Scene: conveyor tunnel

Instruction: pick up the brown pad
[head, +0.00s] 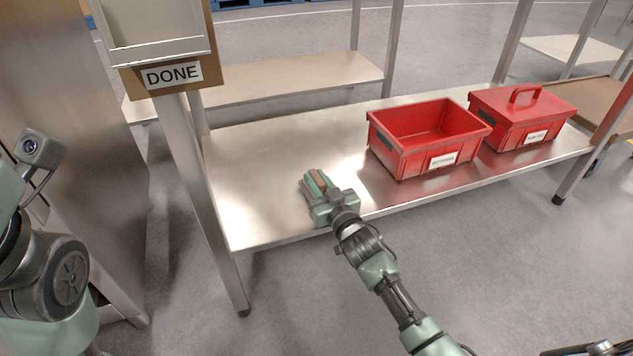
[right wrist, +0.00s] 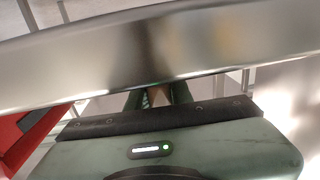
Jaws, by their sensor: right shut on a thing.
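The brown pad (head: 321,178) is a small brown piece between the green fingers of my right gripper (head: 317,183) in the head view. The right gripper is shut on it, over the front part of the metal table. I cannot tell whether the pad touches the table top. In the right wrist view a bit of the brown pad (right wrist: 158,95) shows between the fingers; most of it is hidden by the gripper body and a metal edge. Part of my left arm shows at the left of the head view, but its gripper is not seen.
The metal table (head: 250,180) is bare left of the gripper. An open, empty red bin (head: 405,160) stands to the right, beside a lidded red bin (head: 520,125) with a handle. A post with a DONE sign (head: 172,75) rises at the table's left.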

